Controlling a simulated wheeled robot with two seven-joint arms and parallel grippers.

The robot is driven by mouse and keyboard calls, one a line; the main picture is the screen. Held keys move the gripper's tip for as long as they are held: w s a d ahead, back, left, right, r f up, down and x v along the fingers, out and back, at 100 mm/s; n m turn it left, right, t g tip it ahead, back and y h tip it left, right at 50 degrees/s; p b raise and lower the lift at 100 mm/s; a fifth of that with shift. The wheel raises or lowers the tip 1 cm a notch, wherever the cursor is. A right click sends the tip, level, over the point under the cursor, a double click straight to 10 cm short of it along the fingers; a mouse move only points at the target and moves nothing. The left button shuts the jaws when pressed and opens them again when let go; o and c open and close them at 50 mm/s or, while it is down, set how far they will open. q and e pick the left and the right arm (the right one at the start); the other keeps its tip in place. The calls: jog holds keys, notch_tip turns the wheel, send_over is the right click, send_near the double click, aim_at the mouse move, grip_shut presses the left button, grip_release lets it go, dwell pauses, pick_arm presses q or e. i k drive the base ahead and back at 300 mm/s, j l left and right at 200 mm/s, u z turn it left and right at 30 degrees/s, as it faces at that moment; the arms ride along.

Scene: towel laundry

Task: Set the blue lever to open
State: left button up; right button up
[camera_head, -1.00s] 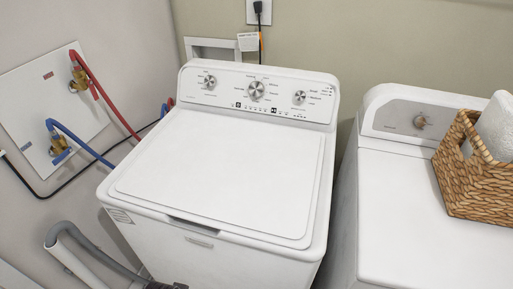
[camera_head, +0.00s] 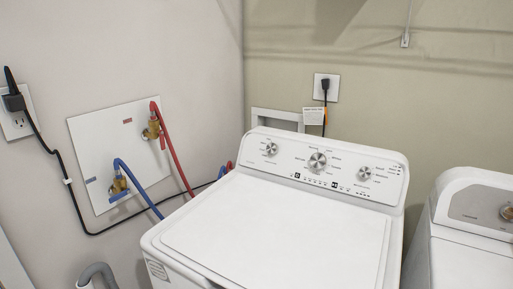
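The blue lever (camera_head: 118,195) is on the lower brass valve (camera_head: 119,185), which sits on a white wall plate (camera_head: 92,150) left of the washer. The lever looks roughly crosswise, but it is small and its exact angle is hard to tell. A blue hose (camera_head: 139,186) arches from this valve down toward the back of the washer. A second brass valve (camera_head: 152,130) with a red hose (camera_head: 174,150) is higher and to the right on the same plate. Neither of my grippers is in view.
The white washer (camera_head: 280,238) stands in the middle, lid closed. A white dryer (camera_head: 465,262) is at the right. A black cord (camera_head: 72,200) runs from the left outlet (camera_head: 17,122) below the plate. A grey drain hose (camera_head: 97,270) is at lower left. The space before the plate looks clear.

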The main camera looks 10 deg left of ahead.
aim_at(121, 195)
jog(key=u, duration=1.4)
